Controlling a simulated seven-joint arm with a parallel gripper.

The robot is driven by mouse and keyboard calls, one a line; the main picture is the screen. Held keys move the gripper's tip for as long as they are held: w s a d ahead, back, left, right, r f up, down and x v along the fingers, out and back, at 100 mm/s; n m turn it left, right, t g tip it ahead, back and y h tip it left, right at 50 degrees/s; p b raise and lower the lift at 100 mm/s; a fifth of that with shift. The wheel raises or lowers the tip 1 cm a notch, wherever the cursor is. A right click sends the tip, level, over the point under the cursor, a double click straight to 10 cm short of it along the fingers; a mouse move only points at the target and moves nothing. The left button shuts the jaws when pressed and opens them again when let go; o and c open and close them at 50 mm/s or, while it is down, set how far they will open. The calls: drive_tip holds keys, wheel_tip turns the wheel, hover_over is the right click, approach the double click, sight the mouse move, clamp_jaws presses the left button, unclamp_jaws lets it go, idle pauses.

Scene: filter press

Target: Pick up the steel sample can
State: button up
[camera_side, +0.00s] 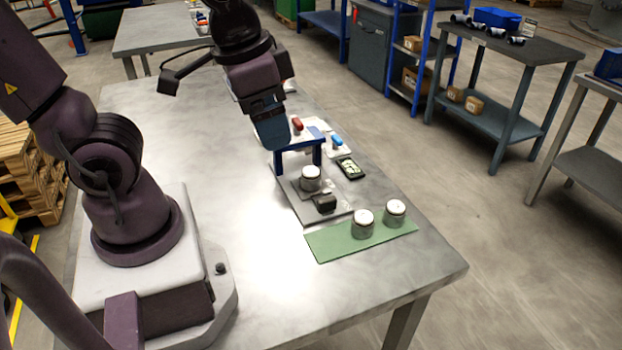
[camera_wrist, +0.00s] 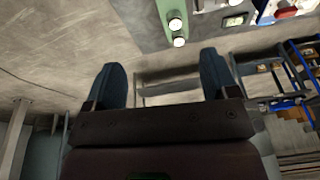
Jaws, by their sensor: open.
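Three short steel cans with pale tops show in the side view. One can (camera_side: 363,224) and another can (camera_side: 395,212) stand upright on a green mat (camera_side: 326,246). A third can (camera_side: 310,179) stands on the plate of a small press with a blue frame (camera_side: 296,145). I cannot tell which can is the steel sample can. My gripper (camera_side: 271,132) is above the table, close to the blue frame and away from the mat. In the wrist view my gripper (camera_wrist: 161,75) has its fingers wide apart and nothing between them. Two cans (camera_wrist: 176,23) show beyond the fingertips at the top.
A black block (camera_side: 325,204) sits on the press plate in front of the third can. A dark device (camera_side: 350,168) lies right of the press. Red (camera_side: 297,125) and blue (camera_side: 337,141) items lie behind it. The table's front part (camera_side: 300,300) is clear.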

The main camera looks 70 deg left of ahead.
drive_tip(key=s+a+f+m+g+y, duration=0.1)
drive_tip(key=a+f+m+g+y, duration=0.35)
drive_tip(key=f, duration=0.35)
drive_tip(key=m+t+y, duration=0.6)
drive_tip(key=m+t, duration=0.4)
drive_tip(key=m, duration=1)
approach(310, 172)
drive_tip(key=x, duration=0.5)
drive_tip(key=shift+w, duration=0.35)
drive_tip(key=shift+s+x, duration=0.25)
drive_tip(key=shift+x, duration=2.55)
drive_tip(key=shift+a+f, duration=0.1)
drive_tip(key=c, duration=1.1)
